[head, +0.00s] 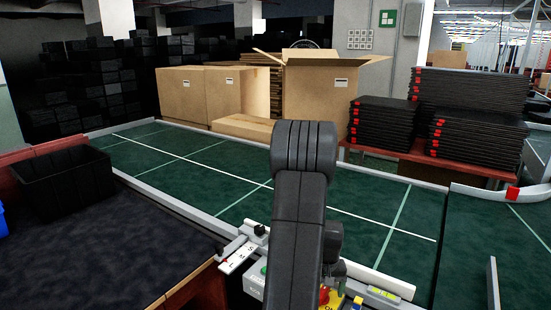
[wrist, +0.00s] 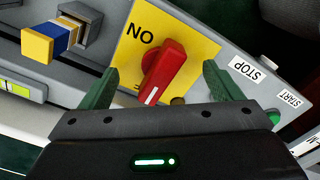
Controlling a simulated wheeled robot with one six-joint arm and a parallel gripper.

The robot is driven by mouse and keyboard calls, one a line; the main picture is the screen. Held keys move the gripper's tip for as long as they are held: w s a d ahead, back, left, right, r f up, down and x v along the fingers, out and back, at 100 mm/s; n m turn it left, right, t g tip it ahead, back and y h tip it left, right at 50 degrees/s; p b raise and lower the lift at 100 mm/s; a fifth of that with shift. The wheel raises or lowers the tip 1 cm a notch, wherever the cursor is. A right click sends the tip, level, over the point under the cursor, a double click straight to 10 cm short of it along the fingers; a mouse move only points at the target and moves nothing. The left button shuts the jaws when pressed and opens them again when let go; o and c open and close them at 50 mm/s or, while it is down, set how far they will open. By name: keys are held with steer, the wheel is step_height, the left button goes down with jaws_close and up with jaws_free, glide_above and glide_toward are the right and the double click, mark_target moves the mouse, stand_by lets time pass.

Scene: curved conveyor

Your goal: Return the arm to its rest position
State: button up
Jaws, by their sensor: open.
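My gripper (wrist: 160,85) shows in the wrist view with its two green fingers spread apart, open and empty. Between the fingers in the picture is a red rotary knob (wrist: 164,72) on a yellow plate (wrist: 195,45) marked "NO". I cannot tell how far the fingertips are from the knob. In the head view my dark arm (head: 300,210) rises in the middle and hides the gripper. The grey control box (head: 372,296) is partly visible beside the arm, with the red knob (head: 324,294) low against it.
A green conveyor (head: 225,180) with pale rails runs behind the arm. Cardboard boxes (head: 205,95) and stacks of black trays (head: 470,140) stand beyond it. A black crate (head: 65,180) sits at left. In the wrist view, a blue and yellow switch (wrist: 60,38) and a green button (wrist: 273,116) flank the knob.

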steer(key=m+p, duration=0.1)
steer(key=m, duration=0.3)
steer(key=shift+r+p, duration=0.1)
steer(key=shift+p, duration=0.25)
steer(key=shift+m+p, duration=0.6)
steer(key=shift+m, duration=0.7)
